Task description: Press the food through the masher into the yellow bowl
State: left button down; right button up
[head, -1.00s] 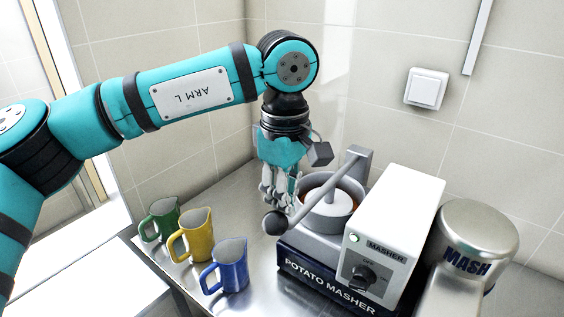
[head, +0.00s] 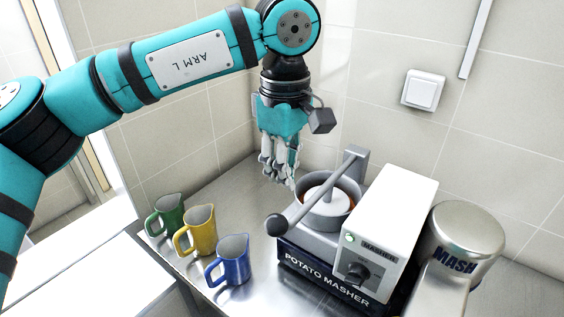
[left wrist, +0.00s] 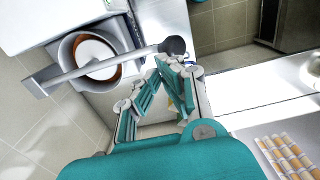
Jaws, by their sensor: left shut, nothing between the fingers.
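The potato masher (head: 325,278) stands on the steel counter, with a round grey hopper (head: 322,215) beside its white housing. A white disc and a reddish-orange ring show in the hopper. A grey lever (head: 312,199) with a dark ball knob (head: 277,225) slants across it; it also shows in the left wrist view (left wrist: 110,66). The yellow vessel (head: 197,231) looks like a handled jug, between a green jug (head: 167,215) and a blue jug (head: 232,260), apart from the masher. My left gripper (head: 281,180) is shut and empty, above and behind the knob, apart from it. My right gripper is out of view.
The masher's white housing (head: 390,215) carries a dark dial. A wall switch (head: 423,90) is on the tiles behind. Bare counter (head: 215,185) lies behind the jugs.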

pick_arm(q)
notch_tip(320, 180, up, 9)
jog(key=p, duration=0.6)
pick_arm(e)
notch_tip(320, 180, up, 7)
pick_arm(q)
jog(key=shift+d, duration=0.1)
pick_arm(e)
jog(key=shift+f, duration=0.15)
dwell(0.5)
